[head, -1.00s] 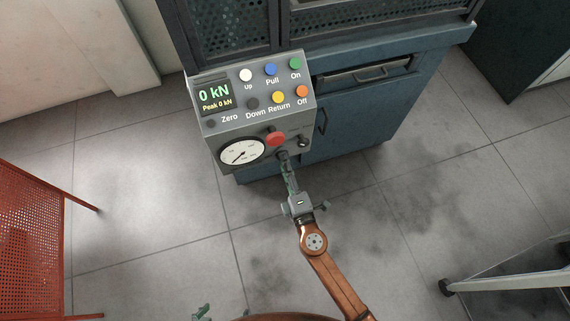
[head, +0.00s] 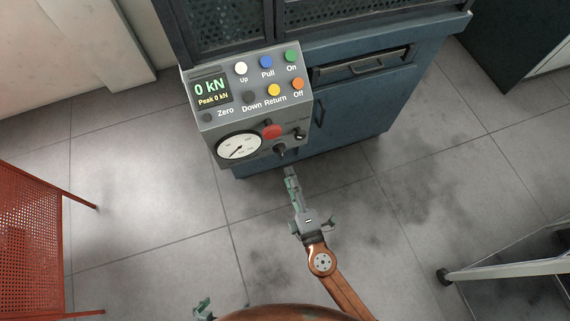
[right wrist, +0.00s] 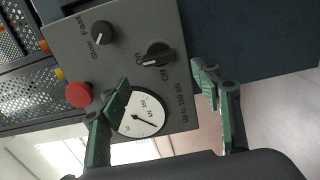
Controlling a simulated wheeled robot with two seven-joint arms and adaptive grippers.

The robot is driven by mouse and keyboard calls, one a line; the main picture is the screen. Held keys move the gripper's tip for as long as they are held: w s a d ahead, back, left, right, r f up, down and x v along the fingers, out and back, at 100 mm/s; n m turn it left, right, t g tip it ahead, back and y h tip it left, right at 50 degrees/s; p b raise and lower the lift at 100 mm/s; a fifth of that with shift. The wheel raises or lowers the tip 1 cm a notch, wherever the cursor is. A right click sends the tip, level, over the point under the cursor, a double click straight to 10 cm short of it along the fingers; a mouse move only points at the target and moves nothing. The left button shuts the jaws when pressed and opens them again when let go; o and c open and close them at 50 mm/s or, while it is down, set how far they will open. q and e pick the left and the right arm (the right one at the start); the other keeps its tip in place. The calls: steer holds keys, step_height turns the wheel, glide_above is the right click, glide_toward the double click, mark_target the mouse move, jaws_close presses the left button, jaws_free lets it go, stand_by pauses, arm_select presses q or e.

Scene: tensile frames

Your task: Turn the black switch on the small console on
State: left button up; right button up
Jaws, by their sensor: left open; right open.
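The small grey console (head: 211,132) stands on the blue cabinet. Its black switch (head: 280,149) sits low on the front face, below the red button. The right wrist view shows this switch (right wrist: 155,53) as a round black knob with a raised grip bar and small labels around it; I cannot read its setting for sure. My right gripper (head: 289,171) is open and empty, just in front of the switch and apart from it. In the right wrist view its fingers (right wrist: 160,76) lie either side of the switch's lower area. My left gripper (head: 203,310) is open at the bottom edge, far from the console.
The red mushroom button (head: 272,132), the slow-fast knob (head: 301,135) and the dial gauge (head: 238,146) are close to the switch. The display (head: 210,91) reads 0 kN. The floor around my right arm is clear.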

steer(key=shift+v, duration=2.15)
